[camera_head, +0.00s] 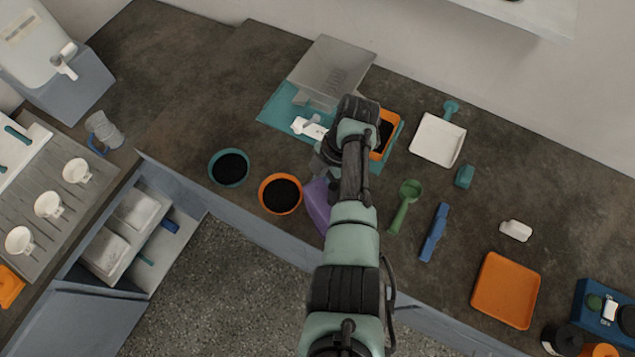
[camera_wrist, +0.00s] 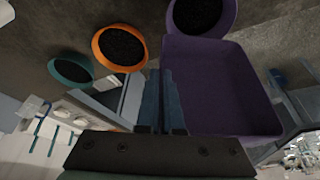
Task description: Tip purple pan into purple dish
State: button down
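The purple pan (camera_wrist: 222,88) fills the right half of the wrist view, close to my gripper. In the head view the purple pan (camera_head: 318,205) shows partly, at the front edge of the counter, partly hidden by my arm. It looks tilted, and its visible face is plain purple with no dark grains on it. My gripper (camera_wrist: 160,78) has its fingers close together at the pan's left edge and appears shut on it. The purple dish (camera_wrist: 232,16) shows at the top of the wrist view, beyond the pan, with dark grains in it. My arm hides it in the head view.
An orange dish (camera_head: 297,203) and a teal dish (camera_head: 246,176), both with dark grains, stand left of the pan. A green scoop (camera_head: 398,218) and a blue tool (camera_head: 433,235) lie to the right. A balance with a metal plate (camera_head: 331,72) stands behind.

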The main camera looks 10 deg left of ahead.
aim_at(304, 195)
jog(key=shift+s+a+r+h+p, duration=0.3)
jog(key=shift+s+a+r+p, duration=0.1)
jog(key=shift+p, duration=0.7)
jog(key=s+a+t+h+p, duration=0.1)
jog(key=t+p, duration=0.1)
jog(key=p, duration=0.2)
jog(key=shift+a+r+h, duration=0.1)
jog(key=shift+a+h, duration=0.05)
jog(key=shift+h, duration=0.25)
jog(key=shift+s+a+f+t+h, duration=0.25)
jog(key=shift+t+h, duration=0.15)
jog(key=s+a+t+h, duration=0.1)
jog(key=a+t+h, duration=0.1)
jog(key=t+h, duration=0.1)
jog(key=shift+s+f+h, duration=0.3)
jog(key=shift+s+f, duration=0.05)
jog(key=shift+f, duration=0.05)
jog(key=shift+f, duration=0.1)
